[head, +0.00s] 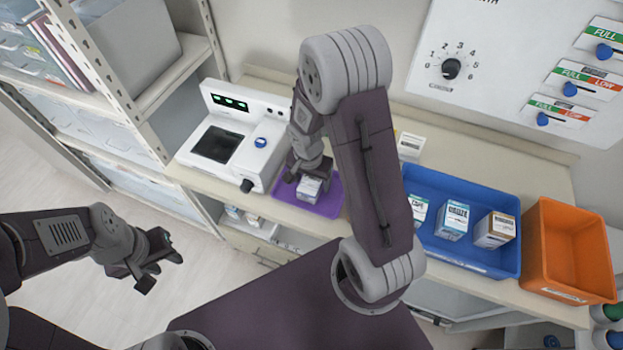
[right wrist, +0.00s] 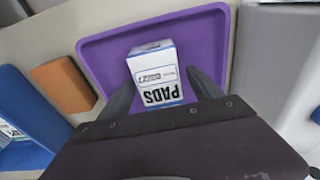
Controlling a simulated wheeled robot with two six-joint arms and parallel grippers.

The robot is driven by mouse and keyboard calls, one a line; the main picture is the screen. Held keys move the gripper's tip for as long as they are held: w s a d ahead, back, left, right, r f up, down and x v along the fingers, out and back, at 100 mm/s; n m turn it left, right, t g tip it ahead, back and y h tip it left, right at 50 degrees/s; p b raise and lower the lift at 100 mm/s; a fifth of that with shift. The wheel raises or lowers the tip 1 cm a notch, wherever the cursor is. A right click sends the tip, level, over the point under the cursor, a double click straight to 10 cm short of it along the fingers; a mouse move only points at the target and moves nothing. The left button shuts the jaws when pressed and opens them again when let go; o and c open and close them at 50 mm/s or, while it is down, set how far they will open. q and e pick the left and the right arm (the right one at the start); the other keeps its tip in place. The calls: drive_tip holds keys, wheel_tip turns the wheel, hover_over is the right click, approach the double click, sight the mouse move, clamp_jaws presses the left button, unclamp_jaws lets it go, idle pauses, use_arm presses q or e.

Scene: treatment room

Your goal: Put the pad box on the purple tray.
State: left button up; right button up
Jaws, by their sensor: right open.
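The pad box (head: 309,187) is a small white carton on the purple tray (head: 330,205). In the right wrist view the box (right wrist: 155,75) shows the word PADS and stands over the tray (right wrist: 98,52), inside its rim. My right gripper (head: 308,176) is at the box, with its open fingers (right wrist: 160,92) on either side of it; whether they touch it I cannot tell. My left gripper (head: 155,268) is open and empty, over the floor at the left, far from the tray. My right arm hides part of the counter beside the tray.
A white device (head: 270,112) with a screen stands left of the tray. A blue bin (head: 470,255) with several boxes and an orange bin (head: 568,250) stand at the right. A white box (head: 410,146) is behind my right arm. A shelf rack (head: 165,85) stands at the left.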

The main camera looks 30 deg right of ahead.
sight(310, 185)
drive_tip(key=shift+r+p, duration=0.35)
wheel_tip(310, 185, up, 12)
drive_tip(key=s+a+p, duration=0.1)
use_arm(q)
wheel_tip(310, 185, up, 2)
use_arm(e)
drive_tip(key=s+a+f+n+y, duration=0.1)
drive_tip(key=s+a+f+n, duration=0.1)
drive_tip(key=s+a+n, duration=0.2)
drive_tip(key=s+n, duration=0.3)
drive_tip(key=n, duration=0.2)
drive_tip(key=shift+s+n, duration=0.2)
drive_tip(key=shift+n, duration=0.2)
drive_tip(key=shift+f, duration=0.15)
use_arm(q)
drive_tip(key=shift+c, duration=0.3)
